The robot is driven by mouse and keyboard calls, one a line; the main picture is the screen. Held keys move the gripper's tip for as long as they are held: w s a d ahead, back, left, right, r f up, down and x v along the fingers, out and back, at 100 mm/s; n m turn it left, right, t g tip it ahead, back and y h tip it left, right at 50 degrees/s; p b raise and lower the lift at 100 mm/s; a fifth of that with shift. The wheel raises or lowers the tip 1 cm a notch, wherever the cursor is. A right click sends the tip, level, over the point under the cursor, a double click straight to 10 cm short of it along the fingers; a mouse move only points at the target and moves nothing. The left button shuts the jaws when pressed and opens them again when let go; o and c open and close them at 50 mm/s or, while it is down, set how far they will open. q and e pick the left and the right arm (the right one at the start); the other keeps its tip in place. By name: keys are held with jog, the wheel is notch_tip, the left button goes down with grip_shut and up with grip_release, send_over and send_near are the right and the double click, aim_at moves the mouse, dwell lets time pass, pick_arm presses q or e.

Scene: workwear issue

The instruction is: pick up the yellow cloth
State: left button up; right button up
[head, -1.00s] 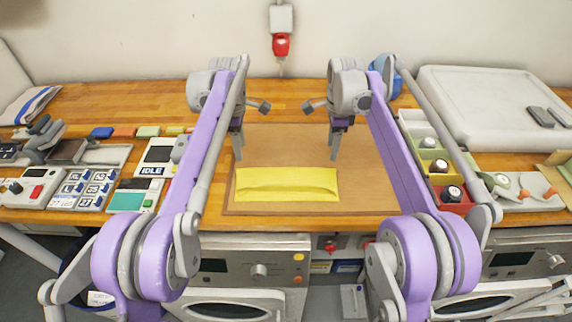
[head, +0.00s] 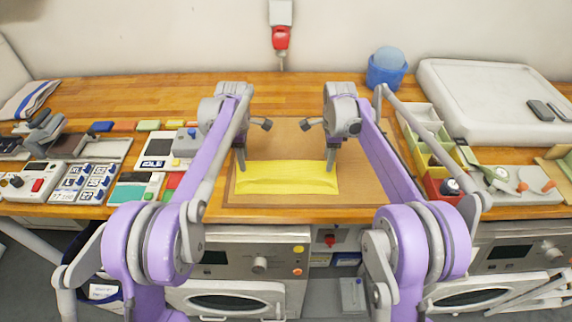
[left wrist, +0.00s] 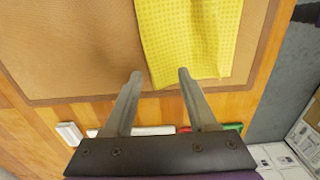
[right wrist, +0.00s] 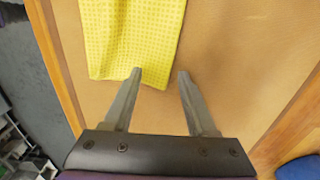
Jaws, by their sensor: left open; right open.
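The yellow cloth (head: 287,179) lies flat on a brown board on the wooden worktop, wider than deep, with a fold or ridge along it. My left gripper (head: 240,166) is open at the cloth's left end, and my right gripper (head: 331,164) is open at its right end. In the left wrist view the cloth (left wrist: 190,40) reaches in between the open fingertips (left wrist: 160,75). In the right wrist view the cloth (right wrist: 130,35) lies ahead and to the left, its corner near the left fingertip of the gripper (right wrist: 160,75). Neither gripper holds the cloth.
The brown board (head: 290,140) has bare room behind the cloth. Control panels and small boxes (head: 85,182) stand at the left. Coloured bins (head: 437,165), a blue bucket (head: 387,72) and a white lid-like tray (head: 490,90) stand at the right. The worktop's front edge is close.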

pick_arm(q)
jog(key=shift+s+f+b, duration=0.2)
jog(key=shift+f+b, duration=0.3)
jog(key=shift+f, duration=0.25)
pick_arm(e)
jog(key=shift+s+f, duration=0.2)
jog(key=shift+f, duration=0.55)
pick_arm(q)
jog(key=shift+s+r, duration=0.1)
jog(key=shift+c, duration=0.9)
pick_arm(e)
jog(key=shift+s+r, duration=0.1)
jog(key=shift+c, duration=0.9)
pick_arm(q)
jog(key=shift+c, duration=1.1)
pick_arm(e)
jog(key=shift+c, duration=1.1)
pick_arm(q)
grip_shut()
pick_arm(e)
grip_shut()
